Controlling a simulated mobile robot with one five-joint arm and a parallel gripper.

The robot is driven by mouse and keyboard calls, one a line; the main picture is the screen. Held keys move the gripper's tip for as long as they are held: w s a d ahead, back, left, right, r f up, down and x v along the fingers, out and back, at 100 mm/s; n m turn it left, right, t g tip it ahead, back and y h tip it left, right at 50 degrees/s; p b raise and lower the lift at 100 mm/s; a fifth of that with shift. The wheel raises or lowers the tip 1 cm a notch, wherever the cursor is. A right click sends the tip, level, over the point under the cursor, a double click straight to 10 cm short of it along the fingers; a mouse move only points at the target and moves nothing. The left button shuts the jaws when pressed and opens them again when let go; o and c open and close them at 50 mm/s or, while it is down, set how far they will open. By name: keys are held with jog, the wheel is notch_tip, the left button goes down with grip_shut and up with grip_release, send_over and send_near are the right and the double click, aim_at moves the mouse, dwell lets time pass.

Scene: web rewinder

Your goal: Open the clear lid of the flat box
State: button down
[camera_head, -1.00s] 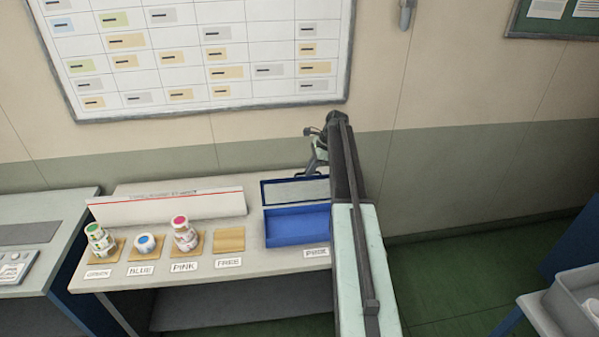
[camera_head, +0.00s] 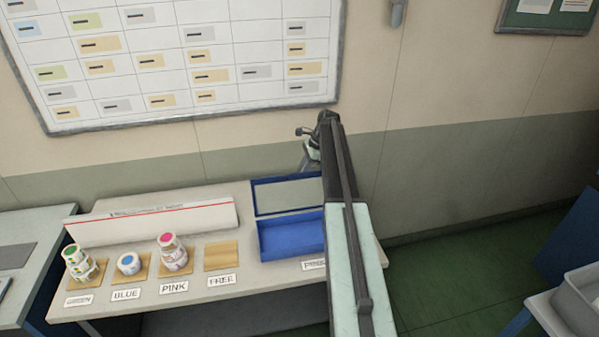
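The flat blue box (camera_head: 290,237) sits at the right end of the table. Its clear lid (camera_head: 288,196), with a blue frame, stands raised at the box's back edge, so the box is open and its blue inside shows. The box looks empty where I can see it. My arm crosses in front of the right side of the box and hides part of it and of the lid. My gripper (camera_head: 308,146) is at the far end of the arm, above and behind the lid's right part. It is small and partly hidden, and its fingers cannot be made out.
The table (camera_head: 205,288) holds wooden pads labelled GREEN, BLUE, PINK and FREE. Small rolls stand on the first three; the FREE pad (camera_head: 221,256) is bare. A long white box (camera_head: 150,218) lies behind them. The wall is close behind. A grey bin (camera_head: 582,300) stands at right.

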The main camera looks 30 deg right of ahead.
jog(key=shift+w, duration=0.55)
jog(key=c, duration=1.5)
grip_release()
jog(key=shift+c, duration=0.2)
jog(key=shift+o, duration=0.2)
jog(key=shift+w+a+f, duration=0.15)
jog(key=shift+w+f, duration=0.2)
jog(key=shift+s, duration=0.1)
jog(key=shift+r, duration=0.1)
jog(key=p+v, duration=0.7)
jog(key=shift+s+r, duration=0.15)
jog(key=shift+r, duration=0.2)
